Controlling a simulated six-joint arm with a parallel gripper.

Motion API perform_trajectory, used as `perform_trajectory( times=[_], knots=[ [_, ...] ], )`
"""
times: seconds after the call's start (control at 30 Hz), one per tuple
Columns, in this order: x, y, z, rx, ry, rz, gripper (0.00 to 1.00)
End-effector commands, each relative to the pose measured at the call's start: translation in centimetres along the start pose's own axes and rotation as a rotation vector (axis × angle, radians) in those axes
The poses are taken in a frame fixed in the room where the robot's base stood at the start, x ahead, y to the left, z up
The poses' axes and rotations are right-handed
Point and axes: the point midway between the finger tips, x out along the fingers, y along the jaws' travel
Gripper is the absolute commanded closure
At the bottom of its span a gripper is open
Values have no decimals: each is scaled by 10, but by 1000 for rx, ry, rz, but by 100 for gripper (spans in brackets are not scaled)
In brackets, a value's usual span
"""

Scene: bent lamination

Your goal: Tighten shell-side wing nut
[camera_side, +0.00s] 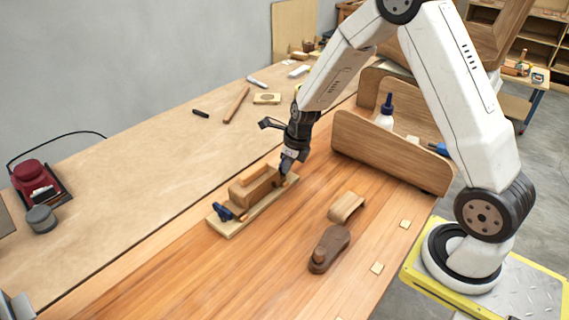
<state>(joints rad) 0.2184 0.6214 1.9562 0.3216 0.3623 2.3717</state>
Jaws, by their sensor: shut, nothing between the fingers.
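A wooden bending form (254,189) sits on a pale base board (232,227) near the middle of the bench. A dark blue clamp-like piece (231,211) is at the near left end of the form. My gripper (286,170) is at the far right end of the form, pointing down and shut with nothing between its fingers. A small orange-brown bit shows beside the fingertips, but I cannot tell what it is. No wing nut can be made out at this size; the gripper covers part of that end. I cannot tell whether the fingers touch anything.
A curved wooden piece (346,206) and a dark brown shoe-shaped block (329,248) lie to the right. A wooden rack (380,153) with a blue-capped glue bottle (385,113) stands behind.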

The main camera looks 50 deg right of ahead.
Motion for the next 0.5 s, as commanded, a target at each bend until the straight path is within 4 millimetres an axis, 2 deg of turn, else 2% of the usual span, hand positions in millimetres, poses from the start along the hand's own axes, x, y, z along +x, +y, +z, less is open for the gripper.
perform_trajectory(
  times=[0.27,0.5],
  knots=[
    [-2,-2,-8,1,0,0,100],
    [-9,-7,-33,3,0,0,100]
  ],
)
